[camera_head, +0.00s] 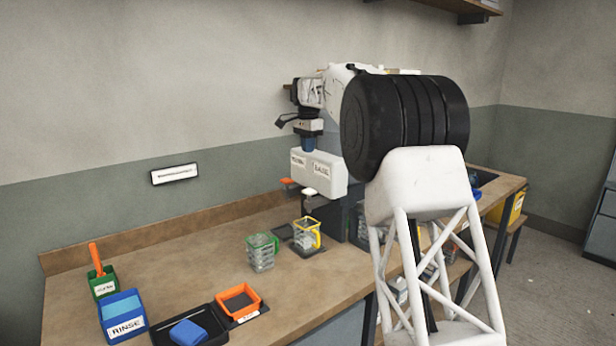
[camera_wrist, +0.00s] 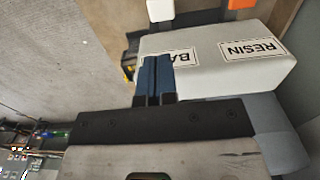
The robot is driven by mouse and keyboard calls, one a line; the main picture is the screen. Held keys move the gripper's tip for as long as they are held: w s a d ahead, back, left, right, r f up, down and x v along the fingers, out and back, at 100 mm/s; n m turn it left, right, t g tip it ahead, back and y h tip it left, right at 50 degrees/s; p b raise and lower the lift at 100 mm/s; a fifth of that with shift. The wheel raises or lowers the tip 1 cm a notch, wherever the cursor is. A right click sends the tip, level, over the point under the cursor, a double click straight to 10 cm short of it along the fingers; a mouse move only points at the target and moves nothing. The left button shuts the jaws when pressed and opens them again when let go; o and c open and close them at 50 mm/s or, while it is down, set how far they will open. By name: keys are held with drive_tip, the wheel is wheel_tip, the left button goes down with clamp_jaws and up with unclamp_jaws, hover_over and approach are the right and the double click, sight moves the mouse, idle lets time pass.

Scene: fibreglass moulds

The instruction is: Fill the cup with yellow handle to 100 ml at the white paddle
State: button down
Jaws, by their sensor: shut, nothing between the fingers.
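The cup with the yellow handle (camera_head: 306,236) stands upright on a dark pad below the dispenser's white paddle (camera_head: 309,191). It looks clear with marks on its side; I cannot read its level. The dispenser (camera_head: 325,175) is a white box labelled RESIN and, partly legible, BA. The white paddle also shows at the top of the wrist view (camera_wrist: 160,10), beside the orange paddle (camera_wrist: 241,4). My gripper (camera_head: 308,144) is at the top of the dispenser, apart from the cup. Its blue fingers are shut and empty in the wrist view (camera_wrist: 158,80), overlapping the box.
A cup with a green handle (camera_head: 262,252) stands left of the yellow one. A green holder (camera_head: 103,284), a blue RINSE tub (camera_head: 123,312), a black tray (camera_head: 205,318) and an orange tray (camera_head: 238,300) line the front left. The bench between is clear.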

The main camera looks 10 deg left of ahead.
sight(308, 191)
drive_tip(key=shift+f, duration=6.95)
drive_tip(key=shift+f, duration=0.1)
drive_tip(key=shift+f, duration=1.25)
wheel_tip(308, 191, up, 15)
drive_tip(key=shift+f, duration=0.1)
